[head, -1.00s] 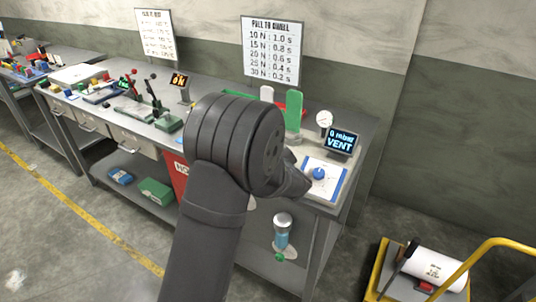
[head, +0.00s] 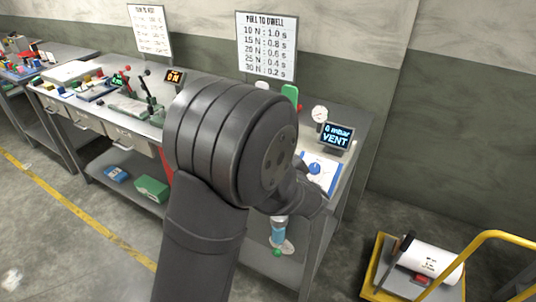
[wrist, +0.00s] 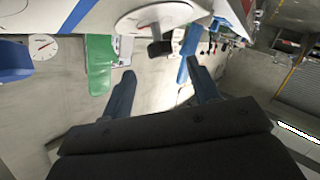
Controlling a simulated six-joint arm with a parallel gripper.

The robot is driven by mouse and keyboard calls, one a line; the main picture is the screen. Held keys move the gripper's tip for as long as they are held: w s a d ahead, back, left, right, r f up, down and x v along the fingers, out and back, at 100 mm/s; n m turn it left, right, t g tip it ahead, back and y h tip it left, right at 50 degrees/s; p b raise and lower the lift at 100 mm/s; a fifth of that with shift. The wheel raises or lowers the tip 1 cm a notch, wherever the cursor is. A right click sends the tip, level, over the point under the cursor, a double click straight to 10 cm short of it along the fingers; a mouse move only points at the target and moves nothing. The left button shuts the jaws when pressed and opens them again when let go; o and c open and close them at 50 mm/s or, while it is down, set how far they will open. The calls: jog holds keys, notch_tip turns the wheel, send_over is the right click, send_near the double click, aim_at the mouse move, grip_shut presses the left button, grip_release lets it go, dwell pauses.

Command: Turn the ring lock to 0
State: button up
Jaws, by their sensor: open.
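My gripper (wrist: 163,88) is open and empty in the wrist view, its two dark blue fingers spread wide apart. A pale round disc (wrist: 150,17) with a reddish line around it and a dark block at its edge shows beyond the fingers, apart from them; it may be the ring lock, but I cannot read a 0 on it. In the head view my thick dark wrist covers much of the right end of the bench and hides the fingertips. A blue knob (head: 315,168) on a white, blue-edged plate (head: 327,178) shows just beyond my wrist.
A lit display (head: 337,135) reads 0 mbar VENT beside a round gauge (head: 319,114). A green upright piece (head: 290,94) stands behind my wrist; it also shows in the wrist view (wrist: 100,62). A yellow cart (head: 375,268) with a white roll stands at lower right.

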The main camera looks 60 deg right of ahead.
jog(key=v, duration=0.7)
jog(key=w+r+m+g+h, duration=0.1)
jog(key=w+m+h, duration=0.4)
jog(key=w, duration=0.4)
jog(key=a+f+m+g+h, duration=0.35)
jog(key=a+m+g, duration=0.25)
jog(key=m+g, duration=0.2)
jog(key=w+d, duration=0.1)
jog(key=d, duration=1)
jog(key=w+d, duration=0.1)
jog(key=d, duration=0.5)
jog(key=shift+w+d+f, duration=0.2)
jog(key=shift+w+f, duration=0.1)
jog(key=shift+w, duration=0.05)
jog(key=shift+c, duration=0.3)
jog(key=c, duration=0.9)
